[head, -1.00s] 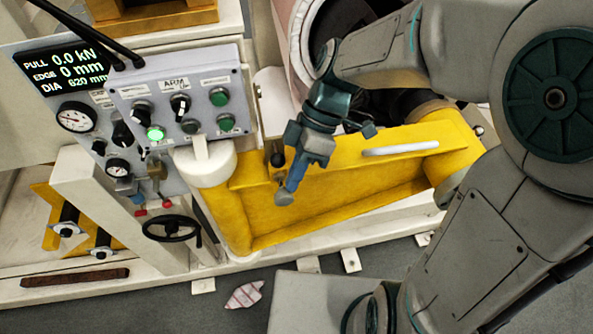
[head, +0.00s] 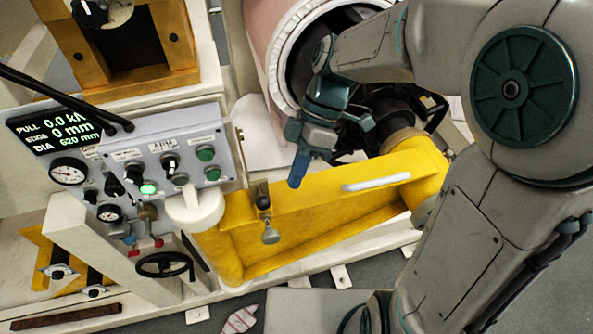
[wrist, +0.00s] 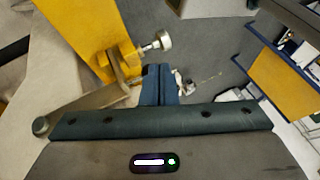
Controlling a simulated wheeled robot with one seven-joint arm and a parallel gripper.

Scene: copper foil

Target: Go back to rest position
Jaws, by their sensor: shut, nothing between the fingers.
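My gripper (head: 300,168) is in the upper middle of the head view, with its blue fingers pointing down. It is above and behind the top edge of the yellow swing arm (head: 345,215), apart from it as far as I can tell. In the wrist view my fingers (wrist: 159,85) are together with nothing between them. A yellow part (wrist: 88,35) with a pale knob (wrist: 163,40) shows beyond them there. My arm reaches in from the right and is bent at the elbow.
A grey control panel (head: 130,150) with a lit green button, dials and a black display (head: 58,130) stands left. A black handwheel (head: 165,265) is below it. A large pink cylinder (head: 283,40) with an open end is behind my gripper. Grey floor shows at the bottom.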

